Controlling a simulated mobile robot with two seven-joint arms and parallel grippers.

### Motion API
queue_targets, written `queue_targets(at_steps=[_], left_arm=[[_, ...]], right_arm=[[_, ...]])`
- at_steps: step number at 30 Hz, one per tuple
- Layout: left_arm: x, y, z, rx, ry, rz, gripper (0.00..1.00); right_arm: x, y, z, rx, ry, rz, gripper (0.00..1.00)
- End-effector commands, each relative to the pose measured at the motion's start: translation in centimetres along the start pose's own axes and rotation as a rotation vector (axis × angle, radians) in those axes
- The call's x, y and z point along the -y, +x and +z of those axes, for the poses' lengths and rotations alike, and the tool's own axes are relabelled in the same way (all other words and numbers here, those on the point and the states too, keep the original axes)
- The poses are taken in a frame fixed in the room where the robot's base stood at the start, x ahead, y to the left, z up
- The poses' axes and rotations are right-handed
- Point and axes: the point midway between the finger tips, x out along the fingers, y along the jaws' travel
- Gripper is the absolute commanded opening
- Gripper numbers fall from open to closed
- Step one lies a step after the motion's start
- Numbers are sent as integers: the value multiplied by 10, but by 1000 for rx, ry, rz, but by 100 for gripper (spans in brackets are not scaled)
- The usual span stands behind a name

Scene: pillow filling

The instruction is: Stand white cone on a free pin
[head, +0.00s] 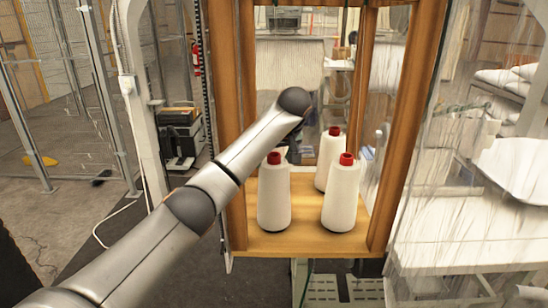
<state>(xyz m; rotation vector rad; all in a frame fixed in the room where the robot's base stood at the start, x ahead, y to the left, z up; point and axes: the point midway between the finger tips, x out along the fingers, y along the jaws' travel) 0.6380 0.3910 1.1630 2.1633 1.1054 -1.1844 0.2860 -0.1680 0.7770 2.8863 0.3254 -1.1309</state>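Three white cones with red tops stand upright on the wooden shelf (295,242): a front left cone (273,200), a front right cone (340,200) and a back cone (327,164). My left arm reaches in from the lower left. My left gripper (294,148) is a small dark shape just above and behind the front left cone, partly hidden by my wrist. I cannot tell whether it touches a cone, holds anything, or is open. No bare pin is visible; the cones and my arm cover parts of the shelf. My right gripper is out of view.
Wooden posts frame the shelf, a left post (226,120) and a right post (408,120). A strand-covered white table (470,225) stands to the right. A metal mesh fence (60,90) is at the far left. Open floor lies between fence and shelf.

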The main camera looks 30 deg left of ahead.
Motion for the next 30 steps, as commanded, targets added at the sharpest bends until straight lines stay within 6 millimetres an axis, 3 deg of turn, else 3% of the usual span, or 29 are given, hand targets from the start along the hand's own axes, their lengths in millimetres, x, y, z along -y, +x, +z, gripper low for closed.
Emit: queue_targets(at_steps=[13, 17, 25, 30], left_arm=[[0, -9, -2, -1, 0, 1, 100], [0, -33, -2, -4, -2, 3, 100], [0, -100, -3, -4, -1, 2, 100], [0, -116, -4, -4, -1, 1, 100]], right_arm=[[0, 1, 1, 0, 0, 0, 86], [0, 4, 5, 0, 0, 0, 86], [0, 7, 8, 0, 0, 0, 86], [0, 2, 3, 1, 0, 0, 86]])
